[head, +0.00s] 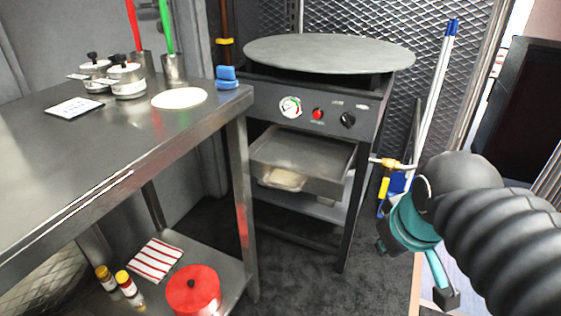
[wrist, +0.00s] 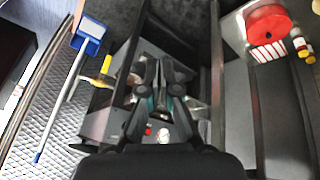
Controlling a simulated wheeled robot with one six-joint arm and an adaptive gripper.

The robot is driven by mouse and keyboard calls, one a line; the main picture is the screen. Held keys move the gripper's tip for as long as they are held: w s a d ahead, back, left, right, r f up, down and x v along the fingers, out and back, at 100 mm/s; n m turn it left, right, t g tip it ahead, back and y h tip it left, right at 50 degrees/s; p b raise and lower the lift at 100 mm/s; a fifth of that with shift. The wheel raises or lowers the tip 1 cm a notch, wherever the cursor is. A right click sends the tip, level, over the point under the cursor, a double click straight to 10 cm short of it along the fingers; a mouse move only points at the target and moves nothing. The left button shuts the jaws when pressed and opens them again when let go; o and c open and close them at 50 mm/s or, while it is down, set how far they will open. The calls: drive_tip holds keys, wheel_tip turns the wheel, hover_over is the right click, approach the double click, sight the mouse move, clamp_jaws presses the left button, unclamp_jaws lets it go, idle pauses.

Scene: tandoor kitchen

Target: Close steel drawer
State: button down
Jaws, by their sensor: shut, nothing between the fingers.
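The steel drawer (head: 310,152) is in the head view, under the round griddle plate and its control panel. It stands pulled out from the dark frame, and its open top shows. My gripper is at the lower right of the head view, to the right of the drawer and apart from it; its fingertips are hard to make out there. In the wrist view my gripper (wrist: 160,68) shows with its fingers together and nothing between them. Parts of the stand behind the fingers are too dark to tell apart.
A steel table (head: 60,150) fills the left, with a red pot (head: 193,290) on its lower shelf. A brass valve (head: 392,164) sticks out right of the stand. A blue-and-white pole (head: 437,90) leans against the mesh. Dark floor is free before the stand.

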drive_tip(key=w+a+r+n+b, duration=0.1)
drive_tip(key=w+a+r+n, duration=0.35)
drive_tip(key=w+n, duration=0.4)
drive_tip(key=n+g+h+b, duration=0.1)
drive_tip(key=n+h+b, duration=0.15)
drive_tip(key=n, duration=1.65)
approach(279, 166)
drive_tip(key=s+r, duration=0.2)
drive_tip(key=s, duration=0.4)
drive_tip(key=shift+y, duration=0.45)
drive_tip(key=x, duration=0.3)
drive_tip(key=w+b+x, duration=0.1)
drive_tip(key=x, duration=0.3)
drive_tip(key=b+x, duration=0.1)
drive_tip(key=x, duration=0.2)
drive_tip(key=shift+w+d, duration=0.35)
drive_tip(key=shift+w, duration=0.15)
drive_tip(key=shift+w+d, duration=0.2)
drive_tip(key=shift+w, duration=0.4)
drive_tip(key=shift+r, duration=0.1)
